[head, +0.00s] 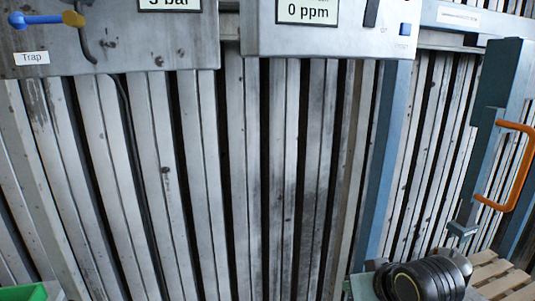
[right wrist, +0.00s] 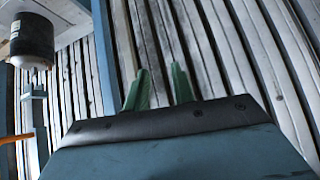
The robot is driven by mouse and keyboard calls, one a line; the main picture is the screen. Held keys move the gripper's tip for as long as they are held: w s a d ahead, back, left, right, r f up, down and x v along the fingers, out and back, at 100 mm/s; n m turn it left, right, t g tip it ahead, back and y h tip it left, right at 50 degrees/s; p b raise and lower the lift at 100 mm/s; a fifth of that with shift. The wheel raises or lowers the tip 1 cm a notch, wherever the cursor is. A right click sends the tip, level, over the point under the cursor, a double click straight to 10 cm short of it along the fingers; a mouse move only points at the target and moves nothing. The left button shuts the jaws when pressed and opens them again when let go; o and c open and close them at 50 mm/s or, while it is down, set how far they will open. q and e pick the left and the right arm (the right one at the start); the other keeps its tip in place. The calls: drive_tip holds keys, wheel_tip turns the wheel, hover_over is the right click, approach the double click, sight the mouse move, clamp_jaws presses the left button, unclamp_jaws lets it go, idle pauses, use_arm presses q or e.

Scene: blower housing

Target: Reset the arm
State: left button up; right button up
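My right gripper (right wrist: 162,72) shows in the right wrist view as two green fingers standing apart beyond a dark edge and a blue-grey body. Slatted wall shows between the fingers, and nothing is held. It is open. That view appears upside down compared with the head view. My right gripper is not seen in the head view. My left gripper is not seen in either view.
A slatted metal wall (head: 285,180) fills the middle. Above it hang a "Trap" panel (head: 110,40) and a "0 ppm" panel (head: 330,40). An orange handle (head: 520,165), black cylinder (head: 435,278) and wooden pallet (head: 500,275) are at right. Something green (head: 54,291) shows bottom left.

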drive_tip(key=s+d+f+g+h, duration=0.1)
drive_tip(key=s+f+g, duration=0.1)
drive_tip(key=s+f, duration=0.5)
drive_tip(key=s+d+f+g, duration=0.1)
drive_tip(key=s+f, duration=0.2)
drive_tip(key=s, duration=0.8)
drive_tip(key=s+d+f+g+h, duration=0.1)
drive_tip(key=s+d+f+g, duration=0.1)
drive_tip(key=s+f, duration=0.55)
drive_tip(key=s+f+g+b, duration=0.1)
drive_tip(key=s+f+b, duration=0.2)
drive_tip(key=f, duration=2.3)
drive_tip(key=s+d+f+g+b, duration=0.1)
drive_tip(key=s+d+f, duration=0.1)
drive_tip(key=s+f, duration=1.4)
drive_tip(key=shift+d+f+n+b, duration=0.25)
drive_tip(key=shift+n+b, duration=0.1)
drive_tip(key=shift+n, duration=0.05)
drive_tip(key=shift+c, duration=0.4)
